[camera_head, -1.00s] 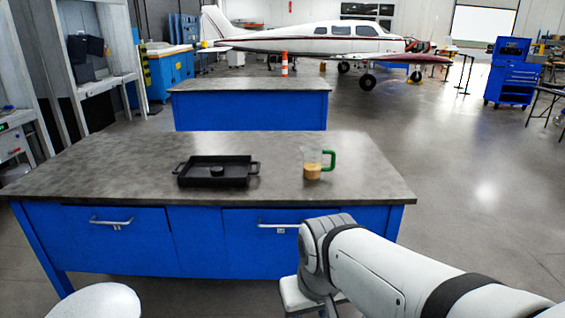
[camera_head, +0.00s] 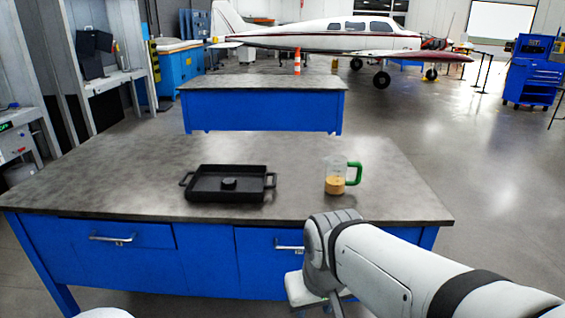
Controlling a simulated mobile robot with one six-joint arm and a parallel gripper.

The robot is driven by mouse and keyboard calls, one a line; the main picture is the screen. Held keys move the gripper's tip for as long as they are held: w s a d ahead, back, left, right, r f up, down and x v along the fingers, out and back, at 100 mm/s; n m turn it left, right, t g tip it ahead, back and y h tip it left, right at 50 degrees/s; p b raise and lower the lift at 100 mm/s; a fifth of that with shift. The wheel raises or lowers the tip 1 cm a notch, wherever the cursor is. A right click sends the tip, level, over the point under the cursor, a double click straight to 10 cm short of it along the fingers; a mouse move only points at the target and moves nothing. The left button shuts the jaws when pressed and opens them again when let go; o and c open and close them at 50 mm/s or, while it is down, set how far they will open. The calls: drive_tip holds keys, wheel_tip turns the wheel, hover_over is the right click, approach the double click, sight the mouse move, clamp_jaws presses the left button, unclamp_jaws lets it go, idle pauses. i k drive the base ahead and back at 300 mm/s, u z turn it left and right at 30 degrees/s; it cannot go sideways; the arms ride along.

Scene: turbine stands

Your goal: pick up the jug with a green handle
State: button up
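The jug (camera_head: 335,184) is clear, with a green handle (camera_head: 354,173) on its right side and something tan in its lower part. It stands upright on the grey top of the near blue workbench (camera_head: 120,170), toward the right end. My arm reaches in from the lower right, in front of the bench. My gripper is not clearly seen; only a pale part below the wrist shows at the bench front, and no fingers can be made out. The jug is apart from my arm.
A black two-handled tray (camera_head: 205,193) with a small dark round object (camera_head: 229,184) in it sits left of the jug. A second blue bench (camera_head: 262,108) stands behind. The floor right of the bench is clear. An airplane (camera_head: 330,38) stands farther back.

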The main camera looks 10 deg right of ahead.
sight(337, 165)
drive_tip(key=i, duration=0.95)
drive_tip(key=z, duration=0.1)
